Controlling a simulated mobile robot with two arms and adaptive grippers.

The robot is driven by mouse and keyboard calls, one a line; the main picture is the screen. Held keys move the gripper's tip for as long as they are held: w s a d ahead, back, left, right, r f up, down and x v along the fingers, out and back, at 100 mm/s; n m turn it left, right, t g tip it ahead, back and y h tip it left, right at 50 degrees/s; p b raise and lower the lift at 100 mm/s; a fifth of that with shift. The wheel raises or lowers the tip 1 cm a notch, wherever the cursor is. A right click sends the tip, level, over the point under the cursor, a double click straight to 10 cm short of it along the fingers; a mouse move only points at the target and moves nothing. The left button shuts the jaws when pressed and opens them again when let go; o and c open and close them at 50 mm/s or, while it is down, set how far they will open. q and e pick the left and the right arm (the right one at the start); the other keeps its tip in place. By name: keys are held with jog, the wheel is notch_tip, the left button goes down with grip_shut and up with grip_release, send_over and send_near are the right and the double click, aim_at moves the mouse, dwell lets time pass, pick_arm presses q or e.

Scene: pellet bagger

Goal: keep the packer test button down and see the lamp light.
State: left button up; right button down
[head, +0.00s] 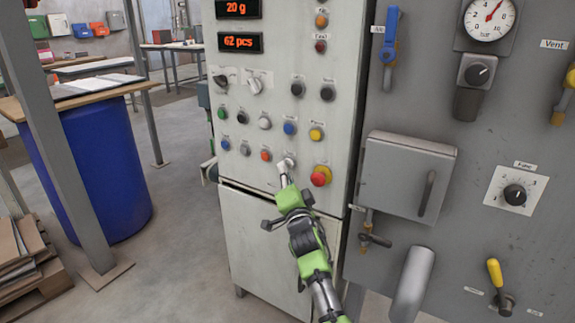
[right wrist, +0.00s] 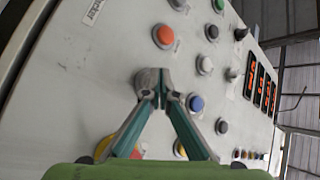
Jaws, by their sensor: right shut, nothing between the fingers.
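My right gripper (head: 286,172) reaches up to the lower button row of the pale control cabinet (head: 290,225). Its fingers are shut and hold nothing. In the right wrist view the closed fingertips (right wrist: 160,84) overlap a round grey button (right wrist: 146,77), mostly hidden behind them. I cannot tell whether it is pressed in. Small labels by the buttons are mostly unreadable. An orange lamp or button (head: 321,21) and a dark red one (head: 320,46) sit at the top right of the panel; neither clearly glows. My left gripper is not in view.
A red mushroom button on yellow (head: 320,176) is just right of the fingertips. An orange button (head: 265,155) is just left. Displays read 20 g (head: 238,9) and 62 pcs (head: 240,42). A grey machine with valves (head: 470,240) stands right; a blue drum (head: 105,175) stands left.

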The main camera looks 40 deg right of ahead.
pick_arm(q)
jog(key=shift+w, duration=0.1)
pick_arm(e)
jog(key=shift+w+d, duration=0.1)
jog(key=shift+d, duration=0.15)
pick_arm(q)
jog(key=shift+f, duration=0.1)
pick_arm(e)
jog(key=shift+w+d+r, duration=0.1)
jog(key=shift+d, duration=0.1)
dwell(0.4)
dwell(0.7)
dwell(1.1)
jog(key=shift+a, duration=0.2)
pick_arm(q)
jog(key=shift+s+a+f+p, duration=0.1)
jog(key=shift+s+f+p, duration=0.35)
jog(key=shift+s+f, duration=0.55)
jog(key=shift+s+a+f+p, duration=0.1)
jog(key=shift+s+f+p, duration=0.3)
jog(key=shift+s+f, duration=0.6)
pick_arm(e)
jog(key=s+a, duration=0.2)
jog(key=a, duration=0.4)
jog(key=shift+s, duration=0.35)
